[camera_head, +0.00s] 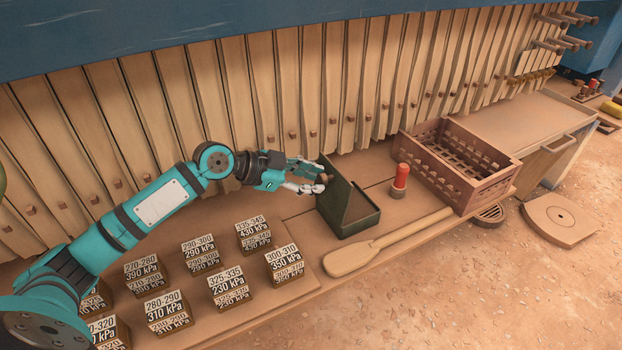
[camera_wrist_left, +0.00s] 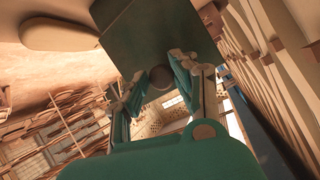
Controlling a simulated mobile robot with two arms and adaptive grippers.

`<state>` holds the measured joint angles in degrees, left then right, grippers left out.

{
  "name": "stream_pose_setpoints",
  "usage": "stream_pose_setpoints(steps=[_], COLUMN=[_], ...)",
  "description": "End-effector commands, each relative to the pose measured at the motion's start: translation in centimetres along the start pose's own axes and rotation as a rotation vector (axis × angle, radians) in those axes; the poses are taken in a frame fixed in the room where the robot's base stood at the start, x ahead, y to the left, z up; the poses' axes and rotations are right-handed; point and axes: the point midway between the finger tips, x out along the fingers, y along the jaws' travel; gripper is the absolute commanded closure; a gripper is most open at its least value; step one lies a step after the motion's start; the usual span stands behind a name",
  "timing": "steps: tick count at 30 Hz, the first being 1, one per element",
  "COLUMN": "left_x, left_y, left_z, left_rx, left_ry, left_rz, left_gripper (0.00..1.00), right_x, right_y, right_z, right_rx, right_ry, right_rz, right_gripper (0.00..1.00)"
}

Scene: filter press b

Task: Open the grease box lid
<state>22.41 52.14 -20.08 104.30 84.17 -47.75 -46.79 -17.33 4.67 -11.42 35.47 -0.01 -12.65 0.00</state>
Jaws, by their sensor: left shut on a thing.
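The grease box (camera_head: 352,220) is a dark green box on the wooden bench in the middle of the head view. Its lid (camera_head: 343,185) stands raised, tilted up on the left side of the box, and the brownish inside shows. My left gripper (camera_head: 312,178) is at the lid's upper left edge, shut on the lid. The exact finger contact is partly hidden. My right gripper is not in view.
A wooden paddle (camera_head: 370,256) lies in front of the box. A red-topped cylinder (camera_head: 399,180) and a slatted crate (camera_head: 465,165) stand to its right. Several labelled blocks (camera_head: 254,233) sit at the left. Press plates (camera_head: 290,80) line the back, close to the gripper.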

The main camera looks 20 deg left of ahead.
Motion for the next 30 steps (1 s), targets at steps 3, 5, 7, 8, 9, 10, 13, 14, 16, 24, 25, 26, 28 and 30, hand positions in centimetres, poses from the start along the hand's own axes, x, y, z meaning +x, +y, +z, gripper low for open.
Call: stream_pose_setpoints(steps=[3, 5, 7, 8, 9, 10, 13, 14, 16, 24, 25, 26, 28, 30], left_x=[0.6, 0.6, 0.6, 0.6, 0.6, 0.6, 0.6, 0.6, 0.6, 0.3, 0.2, 0.1, -0.4, -1.0], left_y=[1.2, 1.2, 1.2, 1.1, 1.1, 1.1, 1.2, 1.2, 1.2, 0.9, 0.8, 0.7, 0.4, 0.0], left_z=[1.6, 1.6, 1.6, 1.6, 1.6, 1.6, 1.6, 1.6, 1.6, 0.9, 0.7, 0.4, -0.4, -1.6], left_rx=[-0.013, -0.013, -0.013, -0.014, -0.014, -0.014, -0.014, -0.013, -0.013, -0.008, -0.007, -0.007, -0.005, -0.003], left_ry=[-0.033, -0.033, -0.033, -0.033, -0.034, -0.033, -0.033, -0.033, -0.032, -0.023, -0.023, -0.022, -0.021, -0.021], left_rz=[0.031, 0.031, 0.031, 0.031, 0.031, 0.031, 0.032, 0.033, 0.032, 0.026, 0.025, 0.024, 0.023, 0.023], left_gripper=[1.00, 1.00, 1.00, 1.00, 1.00, 1.00, 0.61, 0.57, 0.49, 0.49, 0.49, 0.49, 0.49, 0.49], right_x=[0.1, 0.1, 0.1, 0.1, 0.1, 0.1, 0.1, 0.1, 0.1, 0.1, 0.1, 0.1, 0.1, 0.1], right_y=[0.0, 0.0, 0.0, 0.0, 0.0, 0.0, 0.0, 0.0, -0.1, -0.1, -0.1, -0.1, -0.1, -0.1], right_z=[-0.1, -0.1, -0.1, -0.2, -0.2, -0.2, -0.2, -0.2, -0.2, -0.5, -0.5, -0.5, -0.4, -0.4], right_rx=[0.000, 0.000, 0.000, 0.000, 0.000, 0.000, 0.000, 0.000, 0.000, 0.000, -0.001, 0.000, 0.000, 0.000], right_ry=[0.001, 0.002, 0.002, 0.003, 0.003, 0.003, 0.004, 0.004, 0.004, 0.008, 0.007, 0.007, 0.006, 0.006], right_rz=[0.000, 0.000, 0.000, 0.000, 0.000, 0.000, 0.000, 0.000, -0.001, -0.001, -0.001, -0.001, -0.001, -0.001], right_gripper=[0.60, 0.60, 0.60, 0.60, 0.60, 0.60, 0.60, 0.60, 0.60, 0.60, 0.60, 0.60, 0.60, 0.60])
